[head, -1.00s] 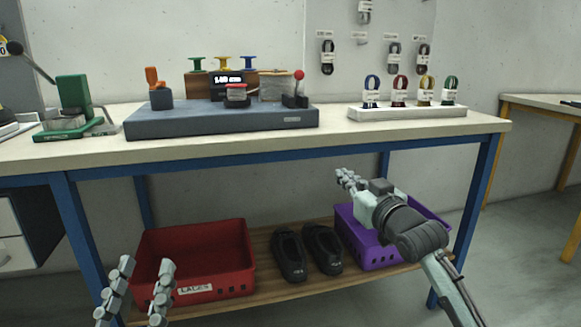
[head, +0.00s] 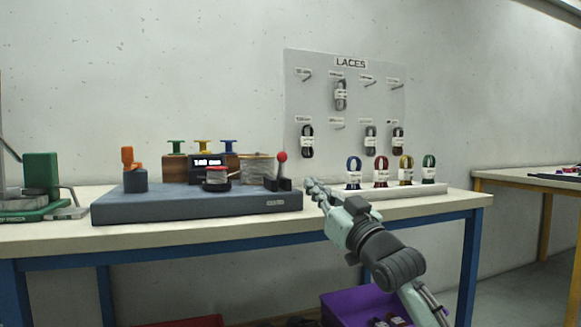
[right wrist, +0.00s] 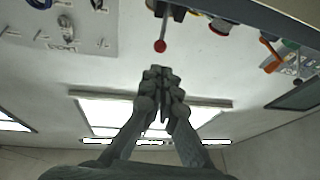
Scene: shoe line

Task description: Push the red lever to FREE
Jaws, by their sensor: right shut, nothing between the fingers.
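The red lever (head: 282,158) has a round red knob on a thin stem and stands in a dark bracket at the right end of the grey-blue machine base (head: 180,205). It looks roughly upright in the head view. The knob also shows in the right wrist view (right wrist: 160,46), above the fingertips in the picture. My right gripper (head: 311,184) is shut and empty, just right of the lever bracket, apart from the lever. Its closed fingers show in the right wrist view (right wrist: 160,72). No FREE marking is legible. My left gripper is out of the head view.
The base also carries an orange lever (head: 128,158), a display (head: 207,162) and a red-topped part (head: 216,178). A white rack (head: 400,191) with several coloured lace bundles stands right of my gripper. A lace board (head: 345,110) hangs behind. A purple crate (head: 345,308) is below.

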